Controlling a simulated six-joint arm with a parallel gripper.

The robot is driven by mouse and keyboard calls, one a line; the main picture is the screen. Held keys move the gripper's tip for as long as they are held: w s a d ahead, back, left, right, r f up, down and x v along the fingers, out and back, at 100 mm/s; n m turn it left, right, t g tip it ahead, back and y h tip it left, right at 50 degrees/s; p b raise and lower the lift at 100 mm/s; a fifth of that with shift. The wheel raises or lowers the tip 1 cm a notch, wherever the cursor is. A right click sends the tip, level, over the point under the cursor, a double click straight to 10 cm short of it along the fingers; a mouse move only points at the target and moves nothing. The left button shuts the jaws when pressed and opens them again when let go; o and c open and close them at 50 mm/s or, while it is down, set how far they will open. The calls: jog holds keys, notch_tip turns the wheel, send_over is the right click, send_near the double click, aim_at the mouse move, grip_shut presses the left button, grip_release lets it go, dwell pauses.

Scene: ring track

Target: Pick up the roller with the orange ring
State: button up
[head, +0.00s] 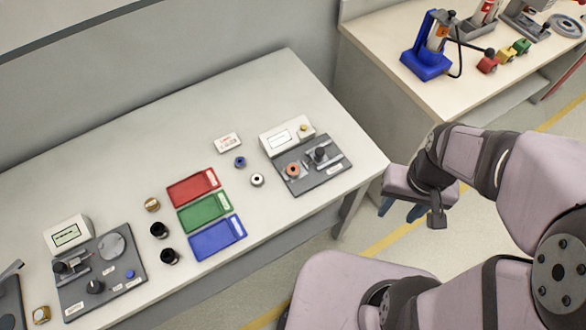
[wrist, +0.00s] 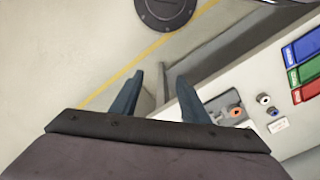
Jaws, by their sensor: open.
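The roller with the orange ring (head: 292,170) sits on the dark plate of the device at the right end of the table. It also shows small in the wrist view (wrist: 236,112), right of my fingers, beside other parts on the plate. My gripper (head: 402,211) is off the table's right edge, apart from the roller, with its blue fingers partly hidden by my wrist. In the wrist view my gripper (wrist: 159,92) has its two fingers spread with nothing between them.
A blue-ringed roller (head: 239,162) and a white-ringed roller (head: 257,180) stand left of the device. Red (head: 193,187), green (head: 204,211) and blue (head: 217,238) trays lie mid-table. A black post (head: 320,154) rises near the orange-ringed roller. A second bench (head: 455,88) stands behind right.

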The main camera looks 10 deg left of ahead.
dwell(0.4)
jog(key=o, duration=0.3)
jog(key=shift+o, duration=0.2)
